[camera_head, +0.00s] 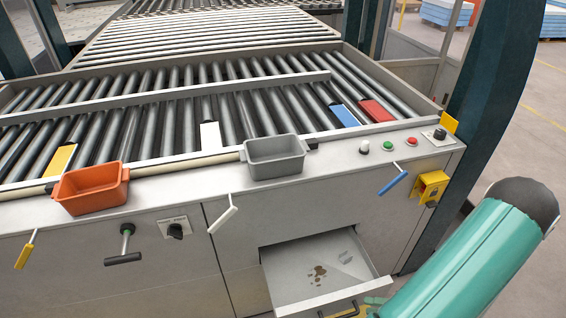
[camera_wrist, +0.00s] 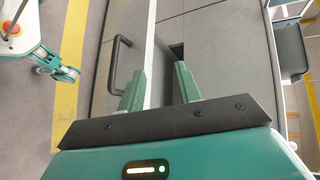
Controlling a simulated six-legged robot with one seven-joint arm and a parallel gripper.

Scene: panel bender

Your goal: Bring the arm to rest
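My arm (camera_head: 470,262) shows as a teal link with a dark end cap at the lower right of the head view, to the right of the open drawer (camera_head: 300,292). A grey panel with a black bar handle (camera_wrist: 115,62) and a pale edge lies beyond the fingers. I see nothing held, and cannot tell how far the fingers are from the panel.
An orange bin (camera_head: 92,188) and a grey bin (camera_head: 273,156) sit on the machine's front ledge. Levers, including a blue one (camera_head: 393,182), jut from its front. The drawer sticks out, with brown spots inside. A wheeled teal-and-white object (camera_wrist: 45,55) stands left in the wrist view.

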